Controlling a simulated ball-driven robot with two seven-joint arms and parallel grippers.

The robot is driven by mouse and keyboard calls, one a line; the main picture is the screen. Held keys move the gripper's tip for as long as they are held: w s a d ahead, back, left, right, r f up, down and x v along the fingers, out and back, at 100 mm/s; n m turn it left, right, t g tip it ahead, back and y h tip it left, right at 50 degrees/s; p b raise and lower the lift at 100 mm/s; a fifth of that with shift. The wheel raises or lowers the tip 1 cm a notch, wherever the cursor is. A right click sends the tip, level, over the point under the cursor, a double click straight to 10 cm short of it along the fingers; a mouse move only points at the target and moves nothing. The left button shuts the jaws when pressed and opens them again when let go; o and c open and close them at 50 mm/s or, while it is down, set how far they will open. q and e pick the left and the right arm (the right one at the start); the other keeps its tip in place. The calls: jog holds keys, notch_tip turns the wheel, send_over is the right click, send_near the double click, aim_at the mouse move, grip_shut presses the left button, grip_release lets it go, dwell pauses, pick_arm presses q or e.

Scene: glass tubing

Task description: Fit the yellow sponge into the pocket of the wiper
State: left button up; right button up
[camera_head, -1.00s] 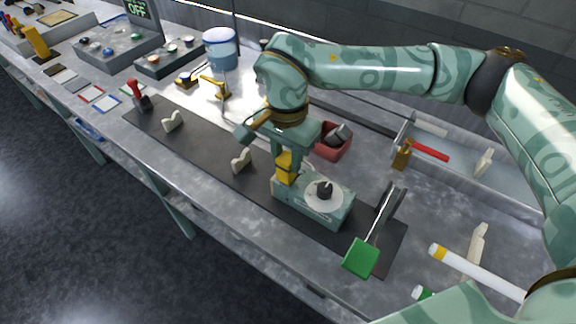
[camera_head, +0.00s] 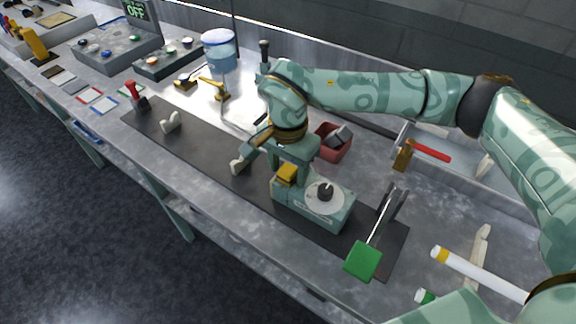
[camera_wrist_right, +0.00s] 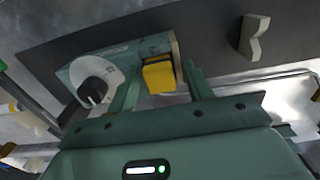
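The wiper appears to be the teal box (camera_head: 333,214) with a white disc and black knob on top. It stands on the dark mat and also shows in the right wrist view (camera_wrist_right: 125,52). The yellow sponge (camera_head: 287,174) is at the box's left end, low between the fingers of my right gripper (camera_head: 284,180). In the right wrist view, the sponge (camera_wrist_right: 158,75) sits between the two fingertips, which look close against its sides. Its lower part is hidden, so how deep it sits in the pocket is unclear. My left gripper is not in view.
A red bin (camera_head: 332,146) stands just behind the box. A green pad on a rod (camera_head: 364,259) lies at its right. Cream supports (camera_head: 240,163) stand on the mat (camera_head: 205,162) to the left. A white tube (camera_head: 485,273) and a hammer (camera_head: 428,151) lie at the right.

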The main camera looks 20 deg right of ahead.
aim_at(288, 169)
notch_tip(288, 169, up, 12)
jog(key=p, duration=0.2)
jog(key=shift+r, duration=0.15)
dwell(0.5)
